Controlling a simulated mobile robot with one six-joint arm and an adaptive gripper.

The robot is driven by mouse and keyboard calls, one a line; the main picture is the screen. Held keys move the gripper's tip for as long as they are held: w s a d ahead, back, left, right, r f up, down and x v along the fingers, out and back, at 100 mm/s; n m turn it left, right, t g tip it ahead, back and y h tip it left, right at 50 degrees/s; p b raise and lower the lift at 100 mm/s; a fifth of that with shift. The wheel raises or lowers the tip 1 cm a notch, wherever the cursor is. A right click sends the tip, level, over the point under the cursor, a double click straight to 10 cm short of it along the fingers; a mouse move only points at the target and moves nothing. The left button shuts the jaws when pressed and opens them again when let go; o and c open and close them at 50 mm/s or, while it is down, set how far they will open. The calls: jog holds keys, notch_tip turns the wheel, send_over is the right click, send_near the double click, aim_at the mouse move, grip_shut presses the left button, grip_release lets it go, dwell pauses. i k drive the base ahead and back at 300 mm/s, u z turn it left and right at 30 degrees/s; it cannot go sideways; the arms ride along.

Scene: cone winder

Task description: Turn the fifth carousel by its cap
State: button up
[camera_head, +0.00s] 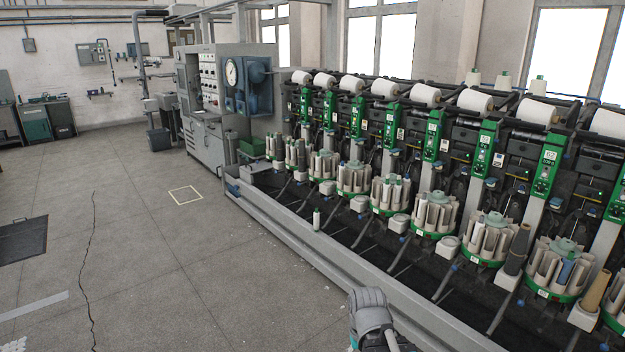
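A row of round carousels with green bases and pale upright tubes runs along the winder, from the far left to the near right. Counted from the left end, the fifth appears to be the carousel (389,197) near the middle of the row, but the far ones overlap. Its cap is too small to make out clearly. Nearer carousels (437,215), (490,238) and (557,268) show pale green caps on top. My gripper's fingers are not visible.
A long grey rail (340,265) edges the machine's front. Grey bars slope out below the carousels, and a small bobbin (317,219) stands by the rail. Dark and brown cones (517,250) stand beside near carousels. The floor (180,270) at left is mostly clear.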

aim_at(378, 182)
jog(key=z, duration=0.15)
jog(key=i, duration=2)
jog(key=z, duration=0.45)
jog(key=i, duration=1.5)
jog(key=z, duration=0.15)
